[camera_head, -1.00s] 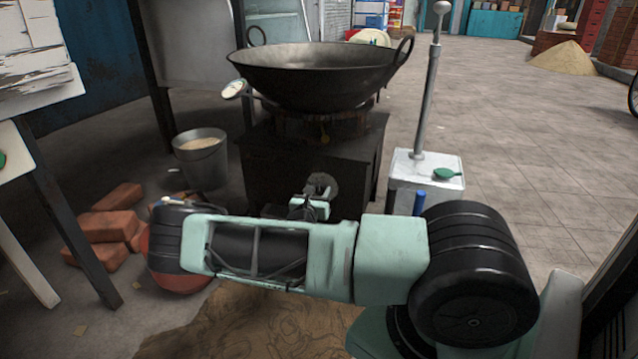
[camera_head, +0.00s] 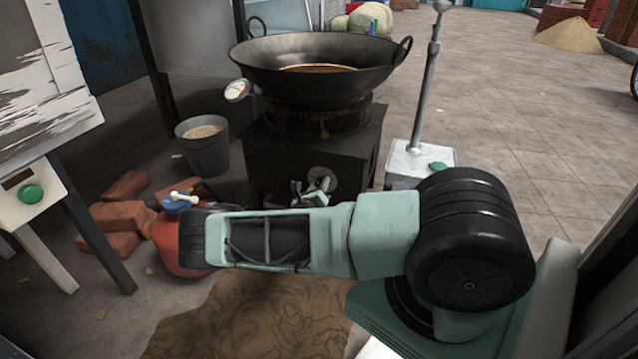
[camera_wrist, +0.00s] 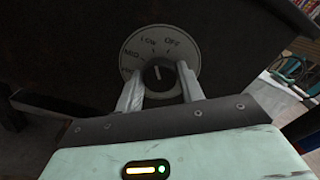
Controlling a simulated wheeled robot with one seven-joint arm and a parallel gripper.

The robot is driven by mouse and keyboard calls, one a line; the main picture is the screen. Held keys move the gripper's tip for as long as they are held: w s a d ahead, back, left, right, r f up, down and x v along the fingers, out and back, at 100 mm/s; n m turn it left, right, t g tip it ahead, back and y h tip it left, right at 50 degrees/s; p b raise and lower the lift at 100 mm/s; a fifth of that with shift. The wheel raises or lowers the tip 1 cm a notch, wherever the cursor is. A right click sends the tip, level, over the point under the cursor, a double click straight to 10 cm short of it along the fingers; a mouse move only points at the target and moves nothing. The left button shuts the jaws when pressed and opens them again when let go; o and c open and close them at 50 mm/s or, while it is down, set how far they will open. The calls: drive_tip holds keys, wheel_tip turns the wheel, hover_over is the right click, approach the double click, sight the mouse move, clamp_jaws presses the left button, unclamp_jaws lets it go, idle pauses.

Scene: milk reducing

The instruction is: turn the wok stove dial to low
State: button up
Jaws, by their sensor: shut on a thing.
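The wok stove (camera_head: 310,155) is a dark box under a large black wok (camera_head: 315,75) that holds brown liquid. Its round pale dial shows low on the stove front in the head view (camera_head: 323,179). The pointer line stands nearly upright, near the LOW and OFF labels.
A grey bucket (camera_head: 203,145) stands left of the stove. Red bricks (camera_head: 122,215) and a red gas cylinder (camera_head: 178,243) with a blue top lie front left. A white box with a metal post (camera_head: 421,160) stands close at the right. Open paving (camera_head: 530,130) lies beyond it.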

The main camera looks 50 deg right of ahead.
drive_tip(key=shift+n, duration=0.5)
drive_tip(key=o, duration=1)
drive_tip(key=p+v, duration=0.5)
drive_tip(key=v, duration=1.2)
drive_tip(key=shift+a, duration=0.25)
